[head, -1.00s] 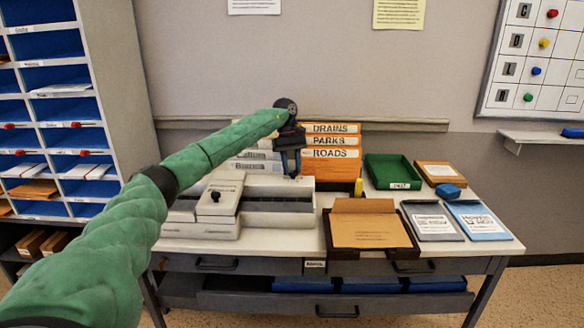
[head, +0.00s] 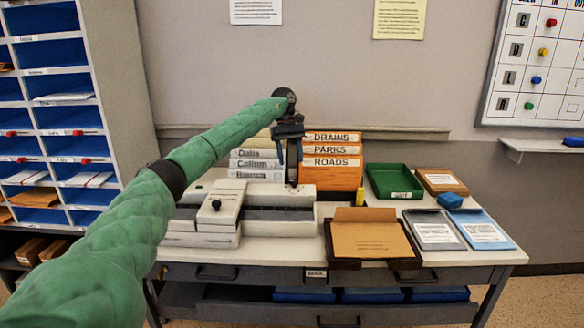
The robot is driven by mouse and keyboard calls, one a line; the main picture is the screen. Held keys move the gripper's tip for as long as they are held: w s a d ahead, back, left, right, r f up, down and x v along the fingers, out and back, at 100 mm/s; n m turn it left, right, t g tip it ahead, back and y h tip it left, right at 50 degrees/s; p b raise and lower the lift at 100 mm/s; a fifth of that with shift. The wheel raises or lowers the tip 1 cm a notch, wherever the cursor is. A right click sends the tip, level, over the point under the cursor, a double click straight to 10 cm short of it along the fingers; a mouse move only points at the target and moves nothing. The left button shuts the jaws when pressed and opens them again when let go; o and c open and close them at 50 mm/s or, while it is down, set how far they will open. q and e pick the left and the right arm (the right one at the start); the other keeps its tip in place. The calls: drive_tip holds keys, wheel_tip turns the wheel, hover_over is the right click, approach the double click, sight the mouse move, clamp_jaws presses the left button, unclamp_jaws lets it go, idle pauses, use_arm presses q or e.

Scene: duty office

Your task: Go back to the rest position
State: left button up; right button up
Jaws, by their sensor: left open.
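My left arm, in a green sleeve, reaches in from the lower left in the head view. My left gripper (head: 292,172) points down above the back of the desk, in front of the labelled trays. It is open and nothing shows between its fingers. It hangs over the back of the grey-white machine (head: 282,220); I cannot tell whether it touches anything. My right gripper is not in view.
The desk (head: 290,256) holds orange trays (head: 332,177), a green tray (head: 395,180), a brown folder (head: 372,238), a yellow object (head: 360,194) and clipboards (head: 433,230). A blue pigeonhole rack (head: 65,115) stands at left.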

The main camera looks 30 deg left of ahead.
use_arm(q)
drive_tip(key=shift+w+a+r, duration=0.1)
drive_tip(key=shift+a+r, duration=0.05)
drive_tip(key=shift+r, duration=0.35)
idle(0.3)
